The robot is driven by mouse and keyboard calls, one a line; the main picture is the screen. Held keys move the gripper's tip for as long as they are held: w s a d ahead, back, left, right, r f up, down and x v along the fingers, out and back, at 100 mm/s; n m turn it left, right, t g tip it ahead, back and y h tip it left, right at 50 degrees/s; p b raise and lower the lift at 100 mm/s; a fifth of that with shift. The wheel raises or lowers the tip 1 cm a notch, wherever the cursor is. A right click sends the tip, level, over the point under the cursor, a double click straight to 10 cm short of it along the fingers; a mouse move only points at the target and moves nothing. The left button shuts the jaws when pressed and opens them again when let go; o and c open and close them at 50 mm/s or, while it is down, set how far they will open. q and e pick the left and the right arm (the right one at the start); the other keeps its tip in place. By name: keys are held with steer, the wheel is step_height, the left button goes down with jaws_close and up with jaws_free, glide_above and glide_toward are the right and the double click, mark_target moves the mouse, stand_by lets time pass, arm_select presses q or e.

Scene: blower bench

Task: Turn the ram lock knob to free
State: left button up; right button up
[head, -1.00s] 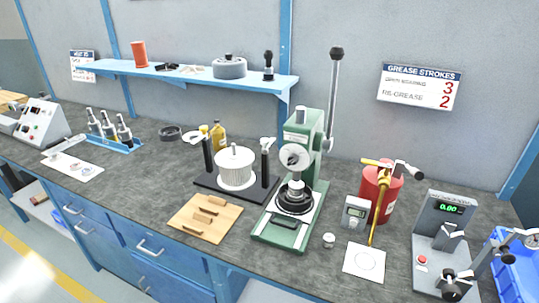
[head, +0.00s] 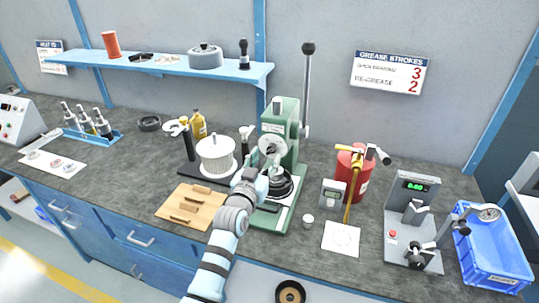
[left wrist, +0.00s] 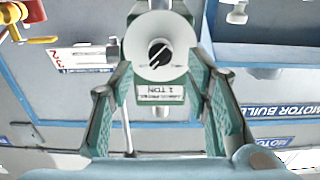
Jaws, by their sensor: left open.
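The green arbor press (head: 280,125) stands upright on the bench with its long lever raised. Its ram lock knob is dark with a white pointer mark, set on a pale round dial; the knob (left wrist: 160,52) shows in the left wrist view, above a "1 TON" label. In the head view the dial (head: 272,146) is partly hidden by my left gripper (head: 265,165). My left gripper is open, its two fingers (left wrist: 158,78) on either side of the dial and apart from the knob in the picture. My right gripper is not seen.
A finned cylinder (head: 215,155) and a wooden board (head: 190,206) stand left of the press. A red canister (head: 352,172), a grey device with a green display (head: 413,215) and a blue bin (head: 490,250) stand to the right. A shelf (head: 160,67) hangs behind.

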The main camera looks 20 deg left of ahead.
mark_target(269, 152)
arm_select(q)
steer(key=w, duration=0.4)
steer(key=shift+d+f+b, duration=0.1)
steer(key=shift+b, duration=0.2)
steer(key=shift+s, duration=0.1)
jaws_close()
